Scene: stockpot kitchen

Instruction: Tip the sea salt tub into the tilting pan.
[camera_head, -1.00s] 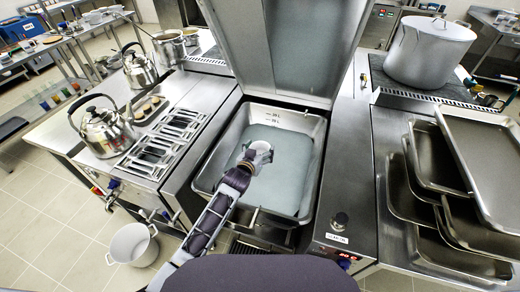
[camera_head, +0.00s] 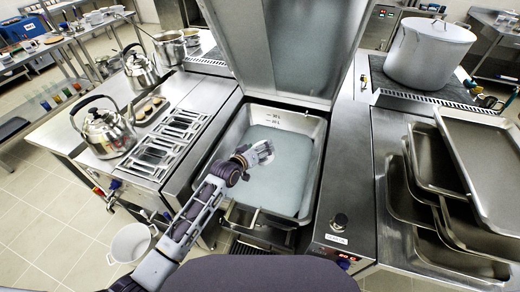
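The tilting pan (camera_head: 312,180) stands open in the middle, with pale grey-blue liquid in it and litre marks on its back wall. My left arm reaches in from the lower left, and my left gripper (camera_head: 252,157) is over the liquid. A small whitish tub, the sea salt tub (camera_head: 264,151), shows at its fingertips and looks tilted over on its side. The fingers seem shut on it, but they and the tub partly hide each other. I cannot make out salt falling. My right gripper is not in view.
The pan's raised lid (camera_head: 285,50) stands behind it. Kettles (camera_head: 105,130) and burner grates (camera_head: 163,147) are at left. A large stockpot (camera_head: 430,50) and stacked metal trays (camera_head: 480,160) are at right. A white bucket (camera_head: 132,243) is on the floor.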

